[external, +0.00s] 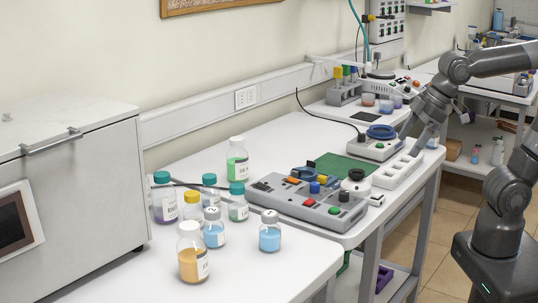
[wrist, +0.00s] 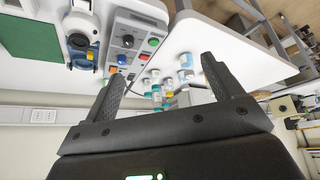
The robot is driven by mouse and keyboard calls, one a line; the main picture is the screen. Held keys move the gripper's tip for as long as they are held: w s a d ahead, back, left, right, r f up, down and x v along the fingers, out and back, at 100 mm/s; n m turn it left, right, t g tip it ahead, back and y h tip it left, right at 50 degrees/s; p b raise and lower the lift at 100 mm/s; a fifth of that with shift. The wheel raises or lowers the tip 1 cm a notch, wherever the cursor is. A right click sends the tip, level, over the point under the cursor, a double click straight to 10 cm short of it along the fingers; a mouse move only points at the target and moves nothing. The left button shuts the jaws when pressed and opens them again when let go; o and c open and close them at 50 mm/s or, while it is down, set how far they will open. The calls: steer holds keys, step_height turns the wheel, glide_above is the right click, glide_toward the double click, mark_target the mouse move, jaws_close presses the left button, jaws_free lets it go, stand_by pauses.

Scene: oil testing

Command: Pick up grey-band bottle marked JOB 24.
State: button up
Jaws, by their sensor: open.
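Several bottles stand upright on the left part of the white bench in the external view. Two have grey caps and blue liquid: one in the cluster (external: 213,236) and one standing apart to its right (external: 270,240). Nearby stand a white-capped orange bottle (external: 192,266), a green-liquid bottle (external: 237,168), and teal- or yellow-capped ones. I cannot read JOB 24 or pick out a grey band. My gripper (wrist: 163,66) is open and empty, and the bottles (wrist: 158,90) show small and distant between its fingers in the wrist view. In the external view my arm's end is at the bench's far right.
A grey control box (external: 305,207) with knobs lies right of the bottles. A green mat (external: 340,166), a white power strip (external: 398,172) and a blue-topped instrument (external: 379,145) are further right. A large grey cabinet (external: 85,190) stands left.

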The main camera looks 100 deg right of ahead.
steer(key=w+d+r+m+h, duration=0.1)
steer(key=w+d+r, duration=0.15)
steer(key=w, duration=0.35)
steer(key=w+d+r, duration=0.1)
steer(key=w+d, duration=0.3)
steer(key=w, duration=0.3)
steer(key=m+h, duration=0.2)
steer(key=m, duration=0.3)
glide_toward(234, 147)
steer(key=d, duration=0.2)
steer(key=shift+g, duration=0.3)
steer(key=x, duration=0.5)
steer(key=shift+s+d+f, duration=0.15)
steer(key=shift+s+f, duration=0.05)
steer(key=shift+f, duration=0.15)
steer(key=shift+w+x, duration=0.15)
steer(key=shift+x, duration=1.15)
steer(key=shift+w+x, duration=0.15)
steer(key=shift+x, duration=1.15)
steer(key=shift+a, duration=0.25)
steer(key=shift+r, duration=0.1)
steer(key=c, duration=1.7)
